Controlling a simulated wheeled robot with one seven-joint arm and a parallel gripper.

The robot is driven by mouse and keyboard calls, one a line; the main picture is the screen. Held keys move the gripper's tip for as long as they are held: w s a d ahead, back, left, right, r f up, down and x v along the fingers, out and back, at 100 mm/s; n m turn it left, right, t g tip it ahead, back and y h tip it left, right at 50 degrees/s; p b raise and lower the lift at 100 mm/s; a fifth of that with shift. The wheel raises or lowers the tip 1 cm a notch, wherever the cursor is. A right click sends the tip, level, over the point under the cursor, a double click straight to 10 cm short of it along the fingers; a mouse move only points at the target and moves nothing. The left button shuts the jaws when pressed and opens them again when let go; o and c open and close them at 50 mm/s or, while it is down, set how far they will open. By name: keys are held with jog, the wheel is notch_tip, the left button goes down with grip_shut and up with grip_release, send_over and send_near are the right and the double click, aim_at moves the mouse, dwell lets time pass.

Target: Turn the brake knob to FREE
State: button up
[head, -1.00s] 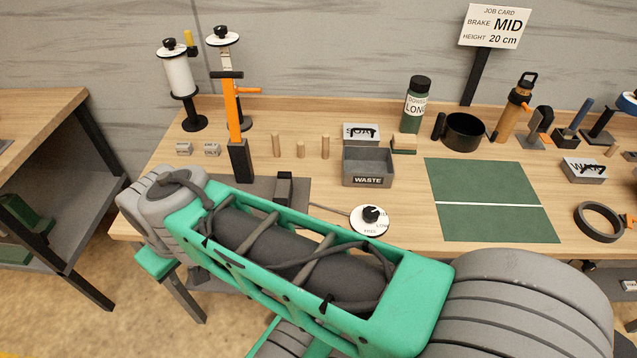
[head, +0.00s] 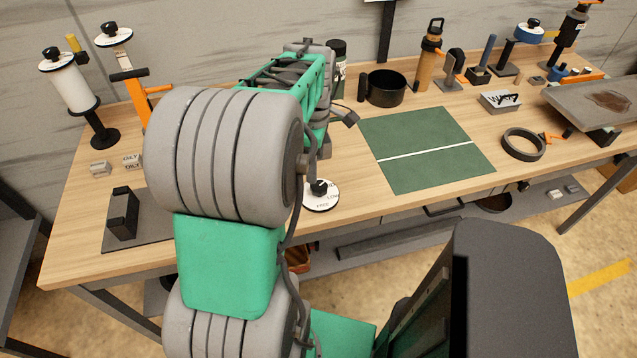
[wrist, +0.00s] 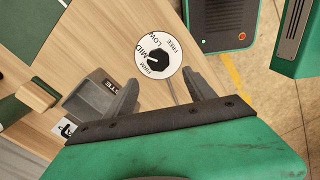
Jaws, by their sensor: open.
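The brake knob (wrist: 158,59) is a black knob on a round white dial (wrist: 172,45) marked FREE, LOW, MID and FIRM. In the wrist view its pale mark seems to face the MID and FIRM side; I cannot tell exactly. In the head view the knob (head: 319,188) sits near the table's front edge, just right of my arm. My gripper (wrist: 160,79) is open and empty. In the wrist view its two fingers lie on either side of and below the dial, apart from the knob. In the head view my arm hides most of the gripper.
The grey WASTE bin (wrist: 92,95) shows behind the left finger. A green mat (head: 427,148) lies right of the dial, with a black pot (head: 386,89) behind it. A black block holder (head: 122,214) stands at the left front.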

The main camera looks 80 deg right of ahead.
aim_at(319, 186)
jog(key=f, duration=0.8)
jog(key=shift+s+d, duration=0.1)
jog(key=shift+s, duration=0.3)
jog(key=shift+r, duration=0.1)
jog(key=shift+c, duration=0.3)
jog(key=c, duration=1.3)
